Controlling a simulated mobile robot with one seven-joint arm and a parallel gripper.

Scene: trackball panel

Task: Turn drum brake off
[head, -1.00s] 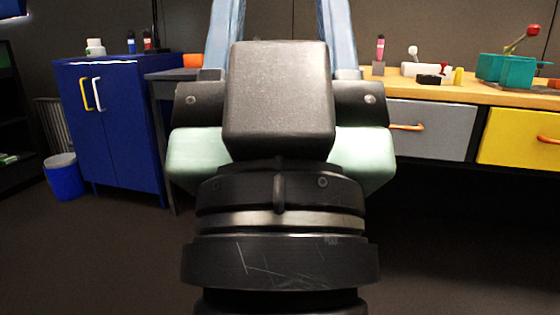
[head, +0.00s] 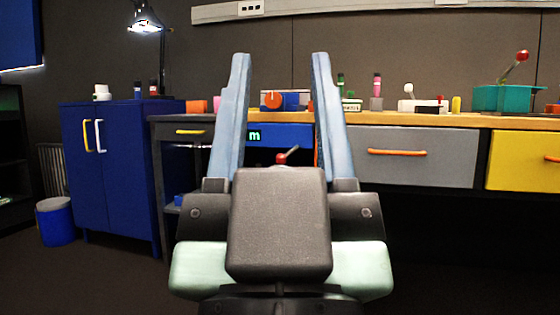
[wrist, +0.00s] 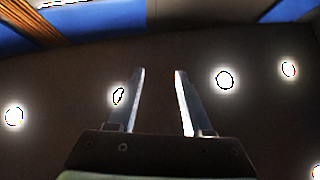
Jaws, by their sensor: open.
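No part in view is clearly marked as the drum brake. A lever with a red ball knob (head: 281,158) stands in front of a blue panel (head: 290,135) with green lettering, seen between my fingers; its base is hidden by my gripper. Another red-knobbed lever (head: 522,56) rises, tilted right, from a teal box (head: 500,99) at the right of the bench. A blue box with an orange dial (head: 272,99) sits on the bench between my fingers. My gripper (head: 280,57) is open and empty, fingers pointing up in the head view. The wrist view shows the gripper (wrist: 160,72) with nothing between its fingers.
The wooden bench (head: 450,119) runs across the back with small items on it and a grey drawer (head: 412,158) and yellow drawer (head: 520,160) below. A blue cabinet (head: 115,180) and a bin (head: 55,220) stand at left. Floor at lower right looks clear.

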